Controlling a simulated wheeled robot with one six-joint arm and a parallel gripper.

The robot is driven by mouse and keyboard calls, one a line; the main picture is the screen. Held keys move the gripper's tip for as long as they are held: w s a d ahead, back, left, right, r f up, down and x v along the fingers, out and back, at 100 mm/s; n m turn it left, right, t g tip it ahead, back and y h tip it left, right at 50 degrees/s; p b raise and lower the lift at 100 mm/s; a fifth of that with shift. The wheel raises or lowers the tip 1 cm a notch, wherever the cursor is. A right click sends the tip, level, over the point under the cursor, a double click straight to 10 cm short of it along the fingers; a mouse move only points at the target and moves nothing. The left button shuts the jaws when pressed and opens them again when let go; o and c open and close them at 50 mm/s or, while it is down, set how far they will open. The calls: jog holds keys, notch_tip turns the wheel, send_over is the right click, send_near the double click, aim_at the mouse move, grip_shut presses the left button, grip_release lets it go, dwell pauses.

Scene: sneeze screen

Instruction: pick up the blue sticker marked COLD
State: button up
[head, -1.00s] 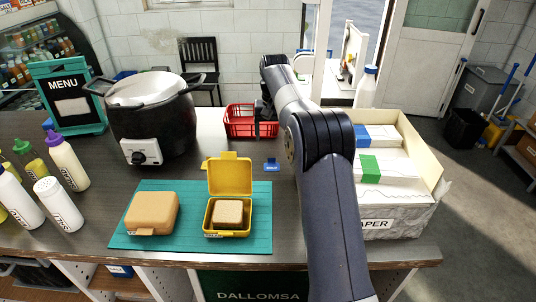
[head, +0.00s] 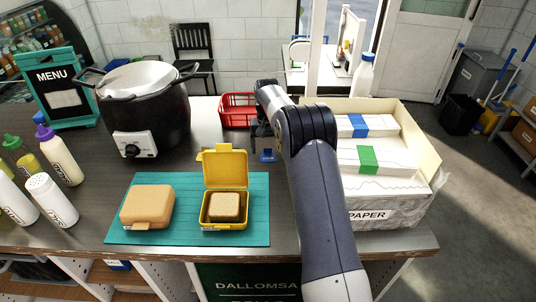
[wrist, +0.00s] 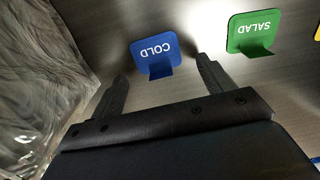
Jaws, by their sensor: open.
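The blue sticker marked COLD (wrist: 155,52) lies on the dark counter in the wrist view, with a folded tab toward my gripper. It also shows as a small blue piece in the head view (head: 267,156), partly hidden by my gripper. My gripper (wrist: 163,72) is open and empty. Its two fingers reach to either side of the tab, with the label itself just past the fingertips. I cannot tell how high the fingers are above the counter. In the head view my gripper (head: 262,140) is over the counter in front of the red basket.
A green SALAD sticker (wrist: 252,32) lies right of the blue one. A paper box (head: 405,213) stands to the right of my arm. A red basket (head: 235,111) is behind, and a teal mat (head: 180,238) with two lunch boxes is in front left.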

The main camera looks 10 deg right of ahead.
aim_at(268, 149)
jog(key=shift+f, duration=0.4)
jog(key=shift+c, duration=0.2)
jog(key=c, duration=1)
notch_tip(268, 149, up, 10)
jog(key=shift+b, duration=0.45)
